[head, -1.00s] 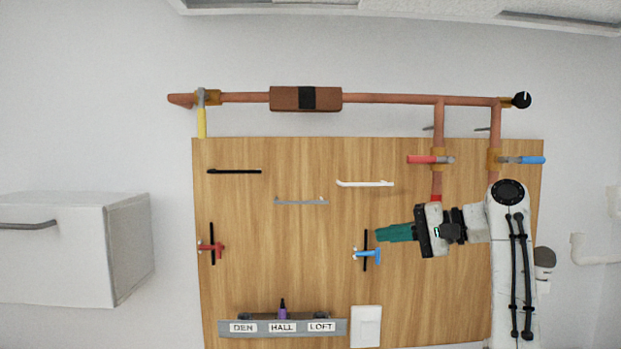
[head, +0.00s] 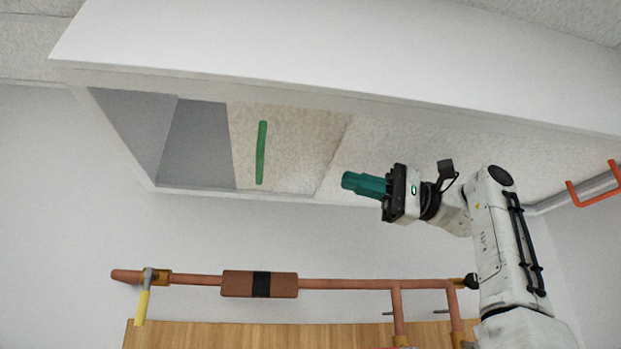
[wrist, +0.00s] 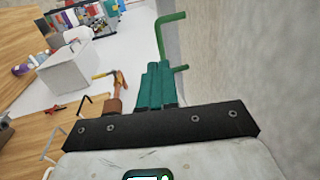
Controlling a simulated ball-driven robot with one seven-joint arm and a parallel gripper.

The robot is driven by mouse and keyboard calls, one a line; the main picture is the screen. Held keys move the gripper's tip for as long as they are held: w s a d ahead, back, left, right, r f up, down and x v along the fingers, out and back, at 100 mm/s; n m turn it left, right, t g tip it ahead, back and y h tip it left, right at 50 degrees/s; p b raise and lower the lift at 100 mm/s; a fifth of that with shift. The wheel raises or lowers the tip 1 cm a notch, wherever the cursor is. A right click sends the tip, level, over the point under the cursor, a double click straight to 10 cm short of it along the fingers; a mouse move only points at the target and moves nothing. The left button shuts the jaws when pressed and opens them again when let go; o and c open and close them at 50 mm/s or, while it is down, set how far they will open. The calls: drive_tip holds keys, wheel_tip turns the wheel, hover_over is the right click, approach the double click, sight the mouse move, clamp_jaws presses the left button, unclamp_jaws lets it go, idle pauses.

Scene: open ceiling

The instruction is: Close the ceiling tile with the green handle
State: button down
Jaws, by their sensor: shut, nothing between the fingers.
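The ceiling tile (head: 305,150) is a speckled beige panel with a straight green handle (head: 261,152) near its left edge. A grey open gap (head: 198,143) lies left of the tile in the recessed ceiling frame. My gripper (head: 346,181) has teal fingers, shut and empty, pointing left. In the head view it is right of the handle and apart from it, near the tile's lower right corner. In the wrist view the fingers (wrist: 156,82) point toward the bracket-shaped green handle (wrist: 164,38), which stands out from the pale surface at right.
An orange handle (head: 595,187) hangs from the ceiling at far right. The space between my fingers and the green handle looks clear.

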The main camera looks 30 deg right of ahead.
drive_tip(key=p+x, duration=0.3)
drive_tip(key=x, duration=1)
drive_tip(key=shift+a, duration=0.2)
drive_tip(key=shift+w+a, duration=0.1)
